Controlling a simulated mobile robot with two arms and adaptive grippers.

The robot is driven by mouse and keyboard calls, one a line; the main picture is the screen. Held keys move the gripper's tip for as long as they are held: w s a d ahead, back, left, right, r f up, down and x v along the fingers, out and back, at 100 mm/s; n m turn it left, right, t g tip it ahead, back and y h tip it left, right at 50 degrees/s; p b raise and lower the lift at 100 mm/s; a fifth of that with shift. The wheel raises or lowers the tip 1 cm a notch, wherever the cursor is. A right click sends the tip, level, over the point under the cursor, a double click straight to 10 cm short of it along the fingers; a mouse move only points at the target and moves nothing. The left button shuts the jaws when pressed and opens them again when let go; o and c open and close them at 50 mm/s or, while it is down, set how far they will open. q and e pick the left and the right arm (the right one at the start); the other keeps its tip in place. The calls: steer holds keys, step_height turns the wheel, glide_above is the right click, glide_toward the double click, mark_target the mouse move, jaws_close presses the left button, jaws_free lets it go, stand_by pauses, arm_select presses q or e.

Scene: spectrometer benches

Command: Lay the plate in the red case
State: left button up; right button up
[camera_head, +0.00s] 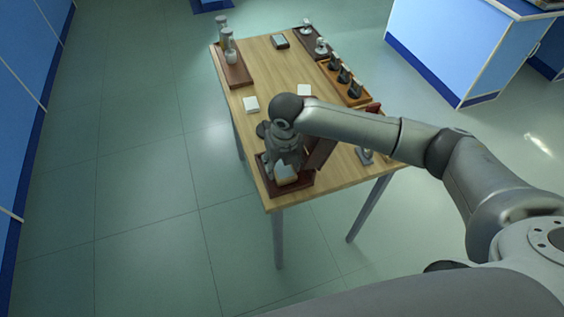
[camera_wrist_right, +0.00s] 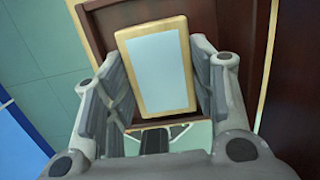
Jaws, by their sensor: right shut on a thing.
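The plate (camera_wrist_right: 157,68) has a pale blue face and a tan frame. It lies between the fingers of my right gripper (camera_wrist_right: 158,82), which is shut on it. In the head view, my right gripper (camera_head: 285,168) points down over the dark red case (camera_head: 303,187) at the table's near corner, and the plate (camera_head: 285,175) shows at its tips. The dark red case (camera_wrist_right: 105,15) lies behind the plate in the wrist view. I cannot tell whether the plate touches its floor. My left gripper is not in view.
A brown upright panel (camera_head: 320,151) stands right of my gripper. The middle of the table is mostly clear.

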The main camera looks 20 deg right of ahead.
mark_target(284, 171)
steer(key=o, duration=0.8)
step_height(284, 171, up, 12)
steer(key=s, duration=0.1)
steer(key=shift+s, duration=0.25)
